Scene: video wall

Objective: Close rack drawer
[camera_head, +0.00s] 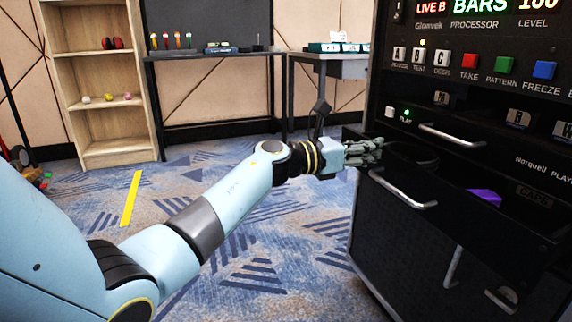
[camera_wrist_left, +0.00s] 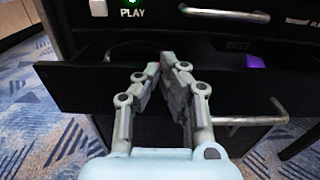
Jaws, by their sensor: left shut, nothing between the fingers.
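The rack drawer (camera_head: 460,212) is pulled partly out of the black rack, and its dark front has a silver handle (camera_head: 403,190). A purple object (camera_head: 484,197) shows inside it. My left gripper (camera_head: 378,151) is shut and empty at the left end of the drawer front. In the left wrist view, the fingers (camera_wrist_left: 162,68) overlap the drawer front (camera_wrist_left: 85,88), with their tips near its top edge, left of the handle (camera_wrist_left: 250,118). I cannot tell whether they touch it. My right gripper is not in view.
The rack's button panel (camera_head: 440,85) and another silver handle (camera_head: 453,134) are above the drawer. A wooden shelf (camera_head: 110,148) and dark tables (camera_head: 210,56) with small items stand at the back. The patterned carpet (camera_head: 290,245) left of the rack is clear.

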